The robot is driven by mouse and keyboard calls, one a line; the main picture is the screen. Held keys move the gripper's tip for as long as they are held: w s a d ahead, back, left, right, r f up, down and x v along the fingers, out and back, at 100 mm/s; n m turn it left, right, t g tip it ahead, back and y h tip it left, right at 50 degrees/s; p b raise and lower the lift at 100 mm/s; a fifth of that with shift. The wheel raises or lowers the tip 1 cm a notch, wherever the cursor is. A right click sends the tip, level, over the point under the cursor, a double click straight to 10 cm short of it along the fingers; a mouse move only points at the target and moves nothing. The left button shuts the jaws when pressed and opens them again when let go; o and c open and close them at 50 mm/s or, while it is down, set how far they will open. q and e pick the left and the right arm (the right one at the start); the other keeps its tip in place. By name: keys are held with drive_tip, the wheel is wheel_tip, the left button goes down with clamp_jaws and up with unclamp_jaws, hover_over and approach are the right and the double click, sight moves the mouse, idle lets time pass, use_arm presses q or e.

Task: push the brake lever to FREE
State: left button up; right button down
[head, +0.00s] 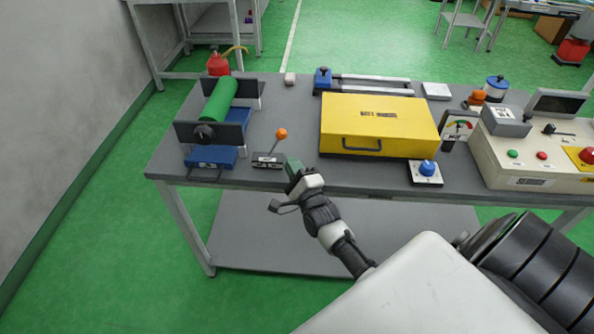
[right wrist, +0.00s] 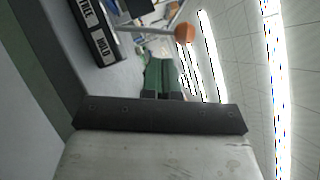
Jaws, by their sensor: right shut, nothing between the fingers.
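The brake lever is a thin metal rod with an orange knob (head: 281,133) on a small dark base plate (head: 268,160) near the table's front edge. In the head view the rod tilts to the right. In the right wrist view the orange knob (right wrist: 184,32) is just beyond the fingertips, and the base plate (right wrist: 95,32) shows white labels, one reading like FREE and one HOLD. My right gripper (head: 292,166), with green fingers (right wrist: 160,78), is shut and empty, right of the lever with no clear contact. My left gripper is out of view.
A green roller (head: 219,100) in a blue-based stand is left of the lever. A yellow case (head: 378,125) lies to the right, with a blue knob box (head: 426,171) and control panel (head: 535,152) farther right. Bare grey tabletop (head: 290,105) lies behind the lever.

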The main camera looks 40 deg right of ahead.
sight(276, 144)
drive_tip(key=x, duration=0.5)
drive_tip(key=shift+w, duration=0.15)
drive_tip(key=shift+r+p, duration=0.1)
drive_tip(key=shift+p, duration=0.25)
drive_tip(key=shift+r+n+p, duration=0.1)
drive_tip(key=shift+n+p, duration=0.2)
drive_tip(key=shift+n, duration=0.1)
